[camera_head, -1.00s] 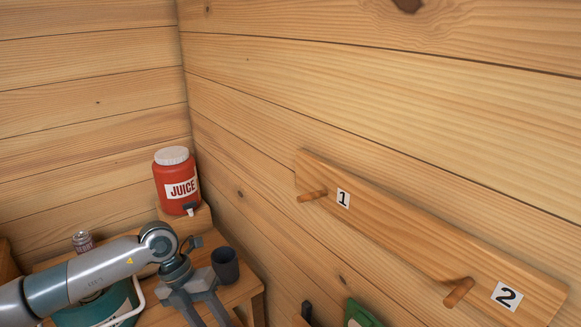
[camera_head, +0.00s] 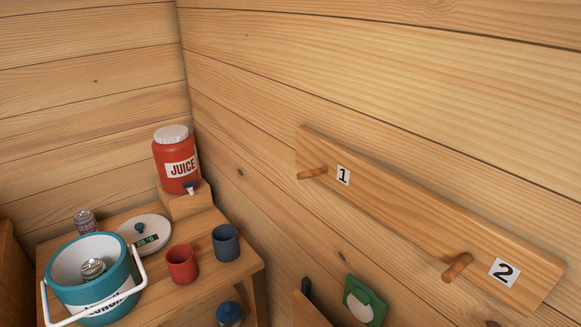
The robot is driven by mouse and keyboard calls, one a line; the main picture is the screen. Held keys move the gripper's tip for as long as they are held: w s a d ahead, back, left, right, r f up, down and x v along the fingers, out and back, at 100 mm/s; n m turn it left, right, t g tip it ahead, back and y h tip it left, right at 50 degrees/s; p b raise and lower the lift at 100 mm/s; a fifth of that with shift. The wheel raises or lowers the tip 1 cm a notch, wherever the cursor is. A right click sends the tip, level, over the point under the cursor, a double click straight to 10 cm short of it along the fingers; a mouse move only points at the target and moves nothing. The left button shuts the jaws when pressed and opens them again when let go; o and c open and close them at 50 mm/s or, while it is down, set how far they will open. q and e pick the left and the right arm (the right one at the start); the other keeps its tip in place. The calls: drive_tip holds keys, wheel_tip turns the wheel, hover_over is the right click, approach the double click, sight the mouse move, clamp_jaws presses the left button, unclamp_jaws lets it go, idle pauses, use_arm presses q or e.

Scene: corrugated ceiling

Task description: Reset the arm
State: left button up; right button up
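Neither of my arms nor grippers shows in the head view now. A small jar with a metal lid (camera_head: 93,268) sits inside the open bucket.
A red juice dispenser (camera_head: 177,165) stands on a wooden block in the corner. A white round lid with a display (camera_head: 146,233) and a small jar (camera_head: 85,221) are nearby. A wall board (camera_head: 410,222) has pegs marked 1 and 2. A green item (camera_head: 364,302) is below it.

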use_arm(q)
drive_tip(key=s+a+f+n+g+y, duration=0.2)
drive_tip(key=s+a+f+n+y, duration=0.25)
drive_tip(key=s+f, duration=0.7)
drive_tip(key=s+a+f+n+g+y, duration=0.25)
drive_tip(key=s+a+f, duration=0.25)
drive_tip(key=s+f, duration=0.65)
drive_tip(key=s+f+n+g+y, duration=0.1)
drive_tip(key=s+f, duration=0.4)
drive_tip(key=s, duration=1.1)
drive_tip(key=s+a+f+n+g+y, duration=0.1)
drive_tip(key=s+f+n+g, duration=0.3)
drive_tip(key=s, duration=1.3)
wheel_tip(320, 180, down, 2)
drive_tip(key=shift+a+f+g, duration=0.15)
drive_tip(key=shift+g, duration=0.6)
